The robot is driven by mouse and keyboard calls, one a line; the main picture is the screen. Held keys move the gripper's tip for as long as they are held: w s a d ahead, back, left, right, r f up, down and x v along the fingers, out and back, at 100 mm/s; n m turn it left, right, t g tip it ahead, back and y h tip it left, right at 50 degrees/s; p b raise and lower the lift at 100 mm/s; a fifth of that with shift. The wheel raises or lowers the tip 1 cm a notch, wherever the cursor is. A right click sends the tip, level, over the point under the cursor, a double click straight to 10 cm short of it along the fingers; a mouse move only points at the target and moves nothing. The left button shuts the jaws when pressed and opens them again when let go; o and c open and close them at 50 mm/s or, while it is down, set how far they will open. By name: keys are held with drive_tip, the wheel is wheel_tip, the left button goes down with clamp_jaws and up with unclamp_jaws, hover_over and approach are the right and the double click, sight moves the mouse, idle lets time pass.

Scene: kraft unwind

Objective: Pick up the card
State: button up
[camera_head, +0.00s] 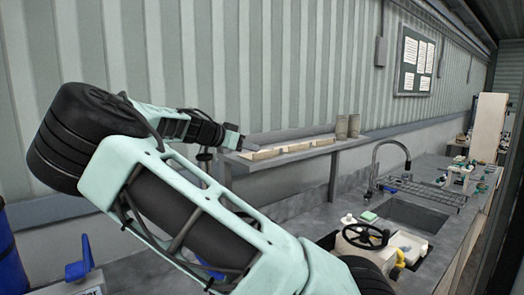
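I cannot make out a card for certain in the head view. My arm reaches up from the bottom, bends at the left, and points right toward a grey wall shelf (300,155). My gripper (233,139) is small and dark at the left end of this shelf, close to a long flat grey piece (290,135) lying there. Several pale blocks (268,153) show along the shelf's front under the grey piece. Whether my gripper touches anything, and how its fingers stand, is too small to tell.
Two beige cups (341,126) stand at the shelf's right end. Below are a counter with a sink (408,214), a curved faucet (392,145) and a drying rack (425,190). A black handwheel (366,236) sits nearer. A blue object (80,262) is at lower left.

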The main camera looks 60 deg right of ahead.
drive_tip(key=shift+x, duration=0.85)
drive_tip(key=shift+s+d+p, duration=0.2)
drive_tip(key=shift+d+p, duration=0.35)
drive_tip(key=shift+p, duration=0.15)
drive_tip(key=p+x, duration=0.2)
drive_tip(key=x, duration=0.1)
drive_tip(key=shift+d+f, duration=0.1)
drive_tip(key=shift+d, duration=0.05)
drive_tip(key=shift+s+d+f, duration=0.1)
drive_tip(key=shift+d+f, duration=0.2)
drive_tip(key=shift+d, duration=0.05)
clamp_jaws()
